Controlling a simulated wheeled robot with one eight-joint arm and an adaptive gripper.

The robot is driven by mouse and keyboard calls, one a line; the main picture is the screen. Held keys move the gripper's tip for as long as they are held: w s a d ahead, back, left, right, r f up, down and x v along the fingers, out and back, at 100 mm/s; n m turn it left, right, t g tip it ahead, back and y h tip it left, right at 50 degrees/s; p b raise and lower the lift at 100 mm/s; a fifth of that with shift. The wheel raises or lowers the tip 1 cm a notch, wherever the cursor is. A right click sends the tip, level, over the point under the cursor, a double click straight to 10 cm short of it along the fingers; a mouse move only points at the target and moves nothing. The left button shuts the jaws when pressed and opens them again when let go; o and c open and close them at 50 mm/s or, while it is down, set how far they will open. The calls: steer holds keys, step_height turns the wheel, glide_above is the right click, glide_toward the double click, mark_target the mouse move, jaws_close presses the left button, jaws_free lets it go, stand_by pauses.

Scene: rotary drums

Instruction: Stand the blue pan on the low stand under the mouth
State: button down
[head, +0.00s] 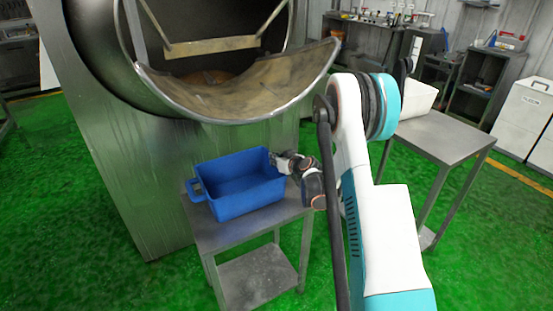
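The blue pan (232,190) is an open rectangular tub, upright and apparently empty, with a loop handle on its left end. It appears to rest on the top of the low metal stand (210,236), below the drum's mouth (236,98); any small gap beneath it cannot be made out. My gripper (280,161) is at the pan's right end, at rim height. Its fingers overlap that end in the view, and the pan's right handle is hidden. Whether the fingers are closed on it cannot be told.
The steel drum housing (150,190) stands close behind the stand. A metal table (440,138) at right bears a white tub (414,100), partly behind my arm. Benches and white cabinets (525,115) line the back. Green floor is clear at left.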

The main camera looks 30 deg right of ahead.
steer(key=shift+f, duration=0.15)
stand_by(0.5)
steer(key=c, duration=1.7)
jaws_free()
steer(key=shift+s, duration=0.1)
steer(key=shift+r+p, duration=1.2)
steer(key=shift+r, duration=1.35)
steer(key=shift+f, duration=0.1)
